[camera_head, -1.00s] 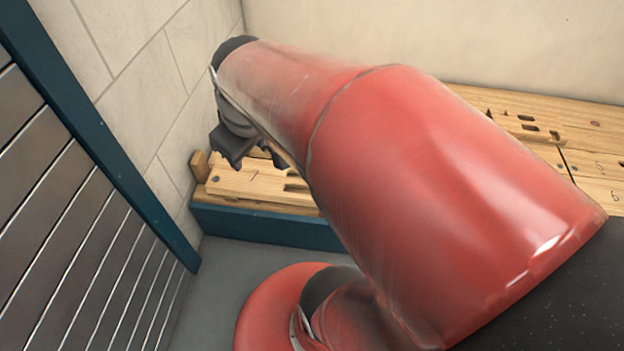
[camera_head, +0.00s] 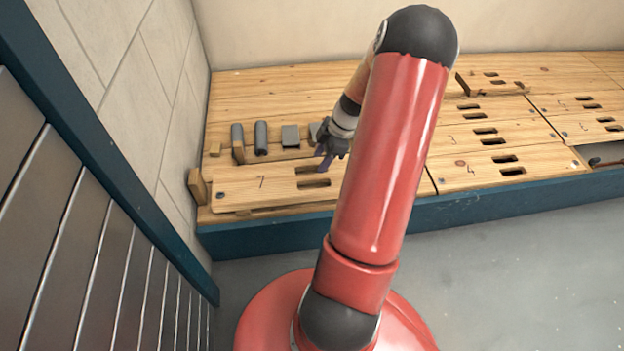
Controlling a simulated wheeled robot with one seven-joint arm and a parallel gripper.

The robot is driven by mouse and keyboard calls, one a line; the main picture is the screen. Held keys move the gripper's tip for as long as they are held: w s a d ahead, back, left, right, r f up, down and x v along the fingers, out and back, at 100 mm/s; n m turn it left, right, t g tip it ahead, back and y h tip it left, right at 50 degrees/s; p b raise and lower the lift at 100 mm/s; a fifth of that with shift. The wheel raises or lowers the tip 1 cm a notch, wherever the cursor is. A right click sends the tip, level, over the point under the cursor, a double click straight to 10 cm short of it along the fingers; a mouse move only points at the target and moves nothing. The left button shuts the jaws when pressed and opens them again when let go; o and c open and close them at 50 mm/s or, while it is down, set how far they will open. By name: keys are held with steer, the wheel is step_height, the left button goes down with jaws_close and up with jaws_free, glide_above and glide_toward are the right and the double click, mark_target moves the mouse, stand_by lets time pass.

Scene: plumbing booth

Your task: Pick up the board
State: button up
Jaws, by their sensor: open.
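Several wooden boards with paired dark slots lie on the bench, and the task does not say which one. The board nearest my gripper is the front left board (camera_head: 250,188), marked with what looks like a 1 or 7. It lies tilted or raised on a strip beneath it. Its two slots are at its right part. My gripper (camera_head: 325,162) is open and empty, pointing down at the slots' back edge. I cannot tell if its fingertips touch the board. My red arm hides the board's right end.
Several dark metal blocks (camera_head: 261,138) stand behind the board, close to my gripper. A small wooden block (camera_head: 197,186) is at its left end. More slotted boards (camera_head: 497,165) lie to the right. A tiled wall and slatted metal panel (camera_head: 60,240) close off the left.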

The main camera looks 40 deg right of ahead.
mark_target(313, 177)
steer(key=x, duration=0.4)
steer(key=s+b+x, duration=0.1)
steer(key=shift+w+a+f, duration=0.15)
steer(key=shift+a+f, duration=0.05)
steer(key=shift+f, duration=0.25)
steer(key=shift+w+a+f, duration=0.1)
steer(key=shift+f, duration=0.15)
steer(key=shift+f+b, duration=0.25)
steer(key=shift+b, duration=0.2)
steer(key=shift+c, duration=0.4)
jaws_close()
